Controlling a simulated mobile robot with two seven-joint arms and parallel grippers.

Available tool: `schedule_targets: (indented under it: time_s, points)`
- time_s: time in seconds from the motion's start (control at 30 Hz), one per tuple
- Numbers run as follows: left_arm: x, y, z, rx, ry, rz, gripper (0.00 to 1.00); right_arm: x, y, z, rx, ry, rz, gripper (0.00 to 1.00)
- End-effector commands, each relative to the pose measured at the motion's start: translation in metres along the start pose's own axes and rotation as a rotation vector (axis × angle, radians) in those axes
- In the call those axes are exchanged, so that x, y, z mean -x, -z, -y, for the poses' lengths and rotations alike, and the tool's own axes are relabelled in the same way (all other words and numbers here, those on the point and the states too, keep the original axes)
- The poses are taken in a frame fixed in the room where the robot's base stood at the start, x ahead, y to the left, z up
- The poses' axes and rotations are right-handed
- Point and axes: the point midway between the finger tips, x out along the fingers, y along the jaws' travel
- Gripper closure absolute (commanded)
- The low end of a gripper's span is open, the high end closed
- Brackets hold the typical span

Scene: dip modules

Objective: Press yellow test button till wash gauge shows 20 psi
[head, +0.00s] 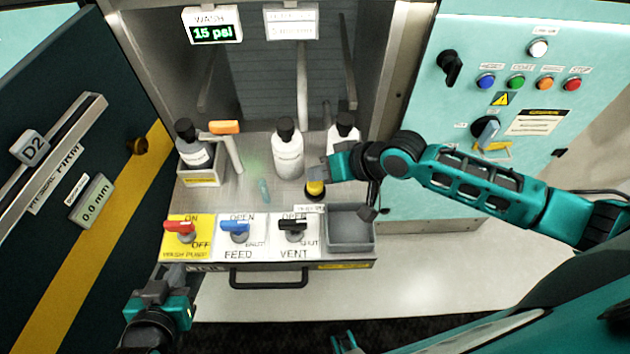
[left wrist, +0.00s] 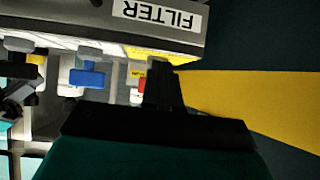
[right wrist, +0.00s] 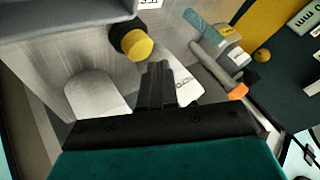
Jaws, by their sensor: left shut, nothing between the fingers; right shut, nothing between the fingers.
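The yellow test button (head: 315,188) stands on the bench behind the grey bin, and it also shows in the right wrist view (right wrist: 136,44) with a black base. My right gripper (head: 318,174) is shut and empty, right beside the button in the head view; in the right wrist view its fingertips (right wrist: 156,70) are a little apart from the button. The wash gauge (head: 212,33) reads 15 psi. My left gripper (head: 172,272) is shut and empty, low in front of the red-handled valve. It also shows in the left wrist view (left wrist: 162,75).
White bottles (head: 288,150) stand behind the button. Red, blue and black valve handles (head: 236,229) line the front panel, with a grey bin (head: 350,228) to their right. The dark door (head: 60,250) is at the left.

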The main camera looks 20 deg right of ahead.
Motion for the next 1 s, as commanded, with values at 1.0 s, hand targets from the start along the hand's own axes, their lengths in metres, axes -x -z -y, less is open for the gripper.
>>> schedule_targets:
  time_s: [1.0]
  points:
    - [-0.0024,0.0009,0.0003,-0.001,0.0,-0.005,1.0,-0.0071,-0.0052,-0.005,0.0,0.0,0.0,1.0]
